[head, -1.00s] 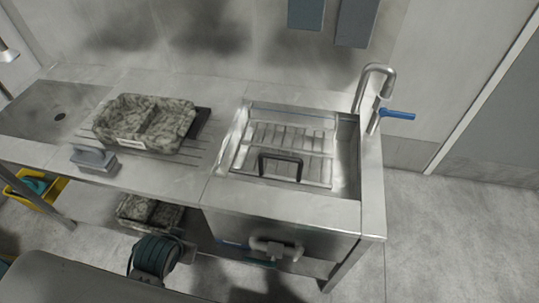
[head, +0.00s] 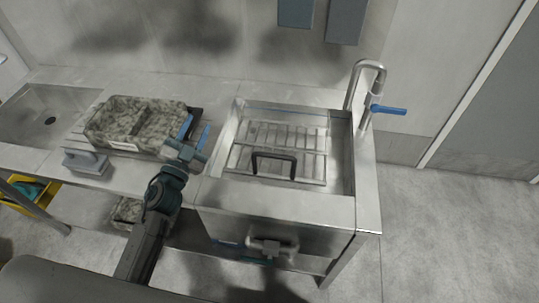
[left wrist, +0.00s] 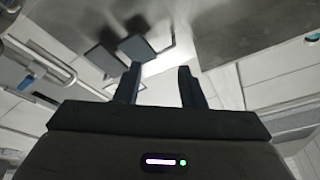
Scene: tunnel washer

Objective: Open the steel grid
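The steel grid (head: 290,139) lies flat inside the steel sink basin (head: 343,165) in the head view. Its dark, upright loop handle (head: 274,157) stands on its front part. My left gripper (head: 195,132) is over the counter, to the left of the sink and beside the speckled tray. It is open and empty, with its two blue fingers apart, and it does not touch the grid or handle. The left wrist view shows its two fingers (left wrist: 158,84) spread with nothing between them; the grid cannot be made out there.
A speckled two-part tray (head: 137,116) and a grey handled block (head: 86,162) sit on the counter at the left. A curved tap (head: 368,72) with a blue lever (head: 389,110) rises behind the sink's right side. Floor is clear at the right.

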